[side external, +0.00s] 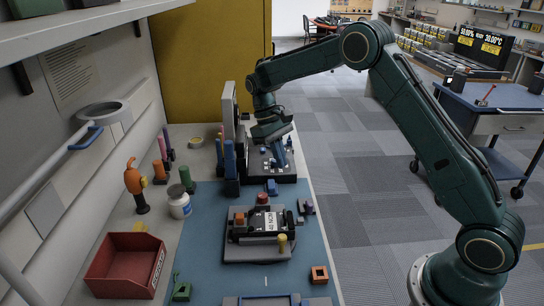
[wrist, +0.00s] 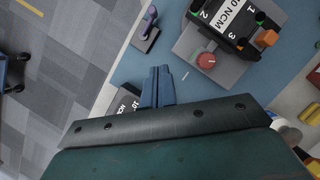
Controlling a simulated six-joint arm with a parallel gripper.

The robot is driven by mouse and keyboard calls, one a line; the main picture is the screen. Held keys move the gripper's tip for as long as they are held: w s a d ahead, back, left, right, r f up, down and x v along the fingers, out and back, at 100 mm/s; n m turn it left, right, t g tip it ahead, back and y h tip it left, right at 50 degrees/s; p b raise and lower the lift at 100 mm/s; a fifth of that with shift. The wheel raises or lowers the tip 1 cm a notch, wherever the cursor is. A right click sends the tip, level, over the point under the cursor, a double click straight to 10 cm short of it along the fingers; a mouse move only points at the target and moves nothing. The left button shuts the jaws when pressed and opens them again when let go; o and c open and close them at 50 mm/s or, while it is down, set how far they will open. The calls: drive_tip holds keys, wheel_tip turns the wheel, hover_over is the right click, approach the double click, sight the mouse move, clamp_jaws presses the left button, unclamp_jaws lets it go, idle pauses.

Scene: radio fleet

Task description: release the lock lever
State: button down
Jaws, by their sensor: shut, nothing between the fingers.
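My gripper (side external: 281,158) is shut and empty, pointing down over a dark block with small blue parts (side external: 259,168) at the far end of the bench. Its two blue fingers lie together in the wrist view (wrist: 157,72). A grey fixture (side external: 232,253) carries a black device labelled 40 NCM (side external: 270,222), a red knob (side external: 262,198) and a yellow knob (side external: 283,242). The wrist view shows the device (wrist: 234,28) and red knob (wrist: 206,61) at upper right. I cannot tell which part is the lock lever.
A small purple-handled piece (side external: 307,207) stands right of the fixture; it also shows in the wrist view (wrist: 147,24). A red bin (side external: 128,265), an orange tool (side external: 136,185) and a white jar (side external: 179,203) stand left. The blue mat (side external: 215,240) has bare room around the fixture.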

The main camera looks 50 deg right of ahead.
drive_tip(key=shift+s+f, duration=0.1)
drive_tip(key=shift+f, duration=0.05)
drive_tip(key=x, duration=0.9)
drive_tip(key=shift+s+f, duration=0.1)
drive_tip(key=shift+f, duration=0.15)
drive_tip(key=shift+s+f, duration=0.1)
drive_tip(key=shift+s, duration=1.9)
drive_tip(key=shift+s+n+h, duration=0.3)
drive_tip(key=shift+n+h, duration=0.1)
drive_tip(key=shift+n, duration=0.6)
drive_tip(key=n, duration=0.1)
drive_tip(key=s+n+h, duration=0.1)
drive_tip(key=n, duration=0.1)
drive_tip(key=shift+d, duration=0.15)
drive_tip(key=n, duration=0.2)
drive_tip(key=n+t+h, duration=0.1)
drive_tip(key=n, duration=0.1)
drive_tip(key=s+d+n, duration=0.1)
drive_tip(key=n, duration=0.1)
drive_tip(key=shift+t+h, duration=0.4)
drive_tip(key=shift+w, duration=0.15)
